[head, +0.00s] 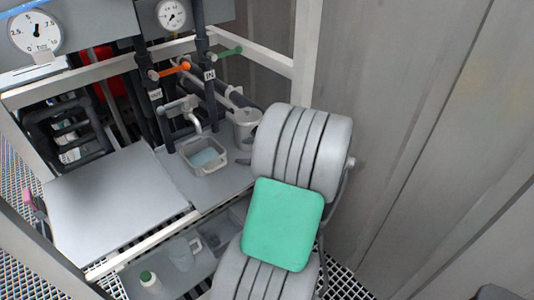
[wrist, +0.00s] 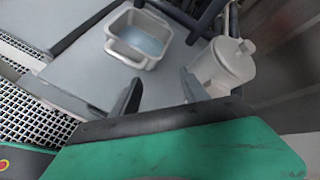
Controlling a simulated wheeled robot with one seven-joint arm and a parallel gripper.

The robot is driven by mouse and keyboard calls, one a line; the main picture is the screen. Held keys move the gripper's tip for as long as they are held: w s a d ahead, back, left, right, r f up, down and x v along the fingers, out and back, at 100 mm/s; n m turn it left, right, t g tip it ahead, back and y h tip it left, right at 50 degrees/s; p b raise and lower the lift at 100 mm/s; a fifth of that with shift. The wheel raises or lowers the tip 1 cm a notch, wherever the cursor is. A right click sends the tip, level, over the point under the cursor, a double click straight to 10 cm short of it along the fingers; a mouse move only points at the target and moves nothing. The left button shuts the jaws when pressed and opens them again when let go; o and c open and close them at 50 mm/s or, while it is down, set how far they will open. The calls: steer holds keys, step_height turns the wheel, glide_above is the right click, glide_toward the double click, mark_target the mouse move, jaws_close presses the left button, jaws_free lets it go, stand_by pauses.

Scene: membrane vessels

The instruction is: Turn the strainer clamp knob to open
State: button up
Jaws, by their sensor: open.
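The strainer appears to be the grey canister (wrist: 220,68) at the upper right of the wrist view. A small light knob (wrist: 247,46) sits on its right side; I cannot tell its turn position. In the head view the canister (head: 244,127) stands partly behind my arm, and its knob cannot be made out. My gripper (wrist: 161,88) is open and empty, its two dark fingers apart. The right finger points toward the canister's lower left, and I see no grip on the knob.
A square grey basin with bluish liquid (wrist: 145,38) stands left of the canister. Dark pipes and valves with an orange handle (head: 174,69) and a green handle (head: 226,52) rise behind. A bare grey worktop (head: 105,205) lies left. A corrugated wall (head: 410,120) closes the right.

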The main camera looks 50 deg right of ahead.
steer(key=s+d+f+m+t+h, duration=0.2)
steer(key=s+d+m+h, duration=0.1)
steer(key=s+d+m, duration=0.5)
steer(key=shift+n, duration=0.3)
steer(key=x, duration=0.8)
steer(key=shift+w+d+r+b, duration=0.2)
steer(key=shift+w+d+b, duration=0.05)
steer(key=shift+d+b, duration=0.05)
jaws_close()
